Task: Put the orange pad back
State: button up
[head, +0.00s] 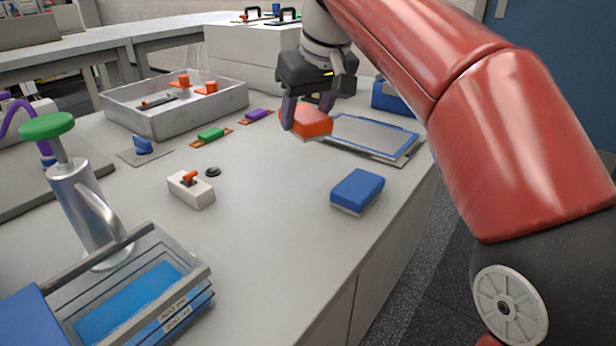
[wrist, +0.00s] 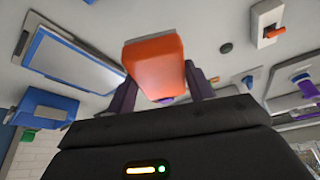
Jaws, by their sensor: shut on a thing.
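The orange pad (head: 313,121) is a block-shaped piece in my gripper (head: 308,112), near the left edge of a flat tray with a blue border (head: 372,134). My gripper is shut on the pad, with a purple finger on each side of it. In the wrist view the orange pad (wrist: 154,66) stands out between the fingers of my gripper (wrist: 158,88). The blue-bordered tray (wrist: 72,61) lies to the left there. I cannot tell whether the pad touches the counter.
A blue pad (head: 357,190) lies on the counter in front. A switch box (head: 190,189), green (head: 211,134) and purple (head: 258,115) pieces, and a grey bin (head: 180,120) stand left. A blue box (head: 387,95) stands behind the tray. The counter's middle is clear.

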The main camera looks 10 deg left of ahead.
notch_tip(320, 180, down, 9)
jog(key=shift+f+b, duration=0.1)
jog(key=shift+b, duration=1.1)
jog(key=shift+f, duration=0.15)
jog(key=o, duration=0.9)
